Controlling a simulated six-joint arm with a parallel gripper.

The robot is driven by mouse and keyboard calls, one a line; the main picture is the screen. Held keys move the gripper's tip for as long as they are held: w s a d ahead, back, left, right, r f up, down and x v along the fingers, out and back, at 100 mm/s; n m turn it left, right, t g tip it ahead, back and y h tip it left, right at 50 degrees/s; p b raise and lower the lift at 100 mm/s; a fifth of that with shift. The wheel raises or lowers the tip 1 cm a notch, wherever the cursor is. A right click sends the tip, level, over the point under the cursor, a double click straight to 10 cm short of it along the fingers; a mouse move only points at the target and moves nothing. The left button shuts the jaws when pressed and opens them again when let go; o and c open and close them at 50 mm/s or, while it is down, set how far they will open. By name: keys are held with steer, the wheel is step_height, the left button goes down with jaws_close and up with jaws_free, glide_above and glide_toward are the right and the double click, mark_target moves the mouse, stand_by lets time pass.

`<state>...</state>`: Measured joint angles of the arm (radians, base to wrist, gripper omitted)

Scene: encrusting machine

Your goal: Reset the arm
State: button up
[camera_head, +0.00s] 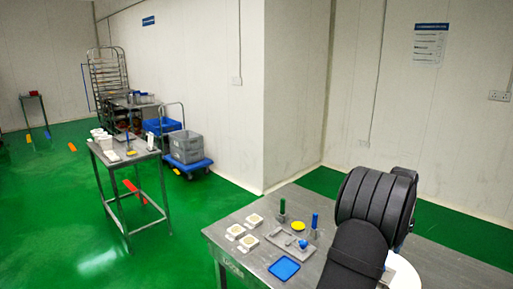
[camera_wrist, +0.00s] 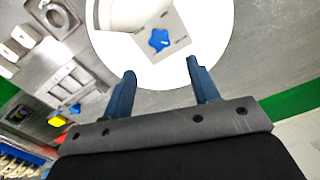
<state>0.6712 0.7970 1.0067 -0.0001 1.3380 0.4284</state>
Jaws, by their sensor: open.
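My gripper (camera_wrist: 160,67) is open, with its two blue fingers apart and nothing between them in the wrist view. The fingertips overlap the near edge of a white round disc (camera_wrist: 205,55) in that view; I cannot tell the height between them. A blue star-shaped piece (camera_wrist: 159,40) is on a grey square area on the disc, beyond the fingertips. A white rounded body (camera_wrist: 128,10) is partly in view above it. In the head view, my dark arm fills the right side and hides the gripper; a bit of the white disc (camera_head: 405,273) shows behind it.
A second table (camera_head: 122,152) and a blue cart (camera_head: 186,163) stand farther left on green floor.

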step_height(320, 180, down, 9)
steer(key=shift+r, duration=0.1)
steer(key=shift+f, duration=0.35)
steer(key=n, duration=0.5)
steer(key=shift+a+r+n, duration=0.1)
steer(key=shift+n, duration=2.1)
steer(key=m, duration=0.4)
steer(key=shift+m, duration=0.4)
steer(key=m, duration=0.4)
steer(key=shift+r+m, duration=0.3)
steer(key=shift+r, duration=0.5)
